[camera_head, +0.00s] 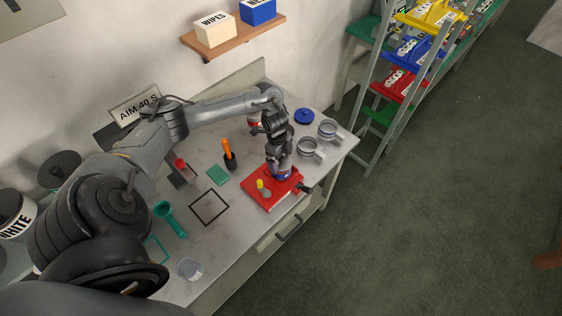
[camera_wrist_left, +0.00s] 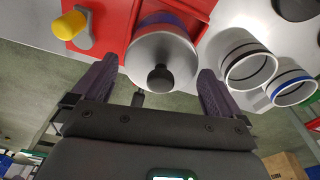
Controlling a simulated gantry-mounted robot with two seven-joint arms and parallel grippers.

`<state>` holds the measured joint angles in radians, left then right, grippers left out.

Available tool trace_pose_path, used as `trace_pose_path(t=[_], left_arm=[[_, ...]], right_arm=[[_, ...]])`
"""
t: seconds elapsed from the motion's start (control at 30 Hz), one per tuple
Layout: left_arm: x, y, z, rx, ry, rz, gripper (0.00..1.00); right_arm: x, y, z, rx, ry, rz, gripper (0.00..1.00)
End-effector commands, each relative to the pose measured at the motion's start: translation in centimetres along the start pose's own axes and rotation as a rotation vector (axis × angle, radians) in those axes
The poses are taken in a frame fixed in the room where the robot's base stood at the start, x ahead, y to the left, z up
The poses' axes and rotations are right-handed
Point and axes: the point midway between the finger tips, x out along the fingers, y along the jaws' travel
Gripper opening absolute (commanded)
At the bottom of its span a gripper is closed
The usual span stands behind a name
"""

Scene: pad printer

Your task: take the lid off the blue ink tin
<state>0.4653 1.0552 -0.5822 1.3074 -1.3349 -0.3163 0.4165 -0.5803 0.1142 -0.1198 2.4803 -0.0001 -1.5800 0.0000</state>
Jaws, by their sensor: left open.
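A round tin with a blue-purple band (camera_wrist_left: 160,20) stands on the red fixture, mostly covered by its grey metal lid (camera_wrist_left: 178,58) with a dark knob (camera_wrist_left: 160,78) in the left wrist view. In the head view only a little blue of the tin (camera_head: 283,177) shows below my arm. My left gripper (camera_wrist_left: 155,75) is open, with a finger on either side of the lid and knob in the picture. Visible gaps separate the fingers from the lid. It also shows in the head view (camera_head: 279,168), above the red fixture (camera_head: 260,196). My right gripper is not in view.
A yellow-tipped clamp (camera_wrist_left: 72,26) sits on the fixture beside the tin. The table edge is close on the right.

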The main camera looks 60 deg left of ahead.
Motion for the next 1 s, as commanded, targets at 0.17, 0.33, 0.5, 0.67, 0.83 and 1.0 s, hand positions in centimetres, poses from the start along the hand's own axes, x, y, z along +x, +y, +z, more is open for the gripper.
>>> trace_pose_path(t=[0.17, 0.33, 0.5, 0.67, 0.83, 1.0], left_arm=[[0.13, -0.02, 0.02, 0.0, 0.0, -0.001, 1.0], [0.11, -0.02, 0.02, 0.0, 0.0, 0.0, 0.85], [0.09, -0.02, 0.02, 0.0, 0.0, 0.0, 0.59], [0.06, -0.03, 0.01, 0.0, 0.0, -0.001, 0.58], [-0.04, -0.05, -0.01, 0.0, 0.0, -0.001, 0.58], [-0.81, -0.11, -0.08, 0.001, 0.001, -0.002, 0.58]], right_arm=[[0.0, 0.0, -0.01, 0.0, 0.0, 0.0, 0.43], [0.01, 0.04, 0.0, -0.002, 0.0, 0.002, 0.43], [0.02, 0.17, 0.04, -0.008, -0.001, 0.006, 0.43], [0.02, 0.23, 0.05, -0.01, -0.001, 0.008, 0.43], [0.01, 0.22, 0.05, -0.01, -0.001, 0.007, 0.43], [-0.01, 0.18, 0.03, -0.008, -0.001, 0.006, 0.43]])
